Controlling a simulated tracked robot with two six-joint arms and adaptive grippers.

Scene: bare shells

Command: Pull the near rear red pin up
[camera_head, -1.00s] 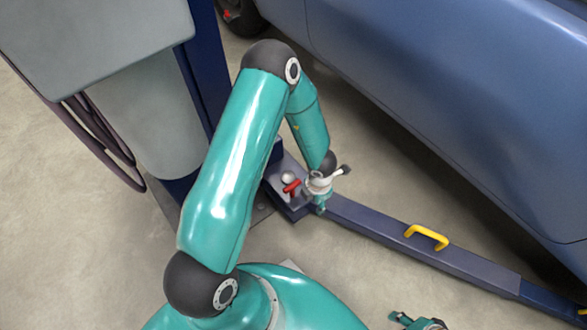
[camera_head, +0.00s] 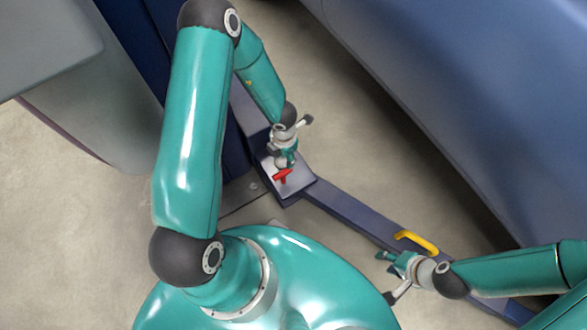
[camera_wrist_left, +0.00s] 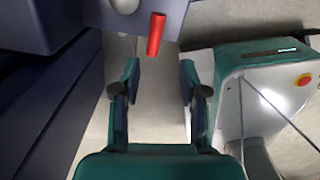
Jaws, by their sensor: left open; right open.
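The red pin (camera_head: 283,177) is a short red T-shaped handle on the dark blue block at the lift arm's end, near the post. In the left wrist view the red pin (camera_wrist_left: 156,35) shows beyond my fingertips, roughly in line with the gap between them. My left gripper (camera_head: 287,161) is close above the block beside the pin; it is open and empty, its fingers (camera_wrist_left: 160,80) apart and not around the pin. My right gripper (camera_head: 386,256) is open and empty, near the yellow handle. The pin's lower part is hidden in the block.
The dark blue lift arm (camera_head: 345,214) runs to the lower right along the floor and carries a yellow handle (camera_head: 416,242). A blue car body (camera_head: 450,100) overhangs it. The lift post (camera_head: 135,50) stands at the left. Bare floor (camera_head: 60,240) lies at the lower left.

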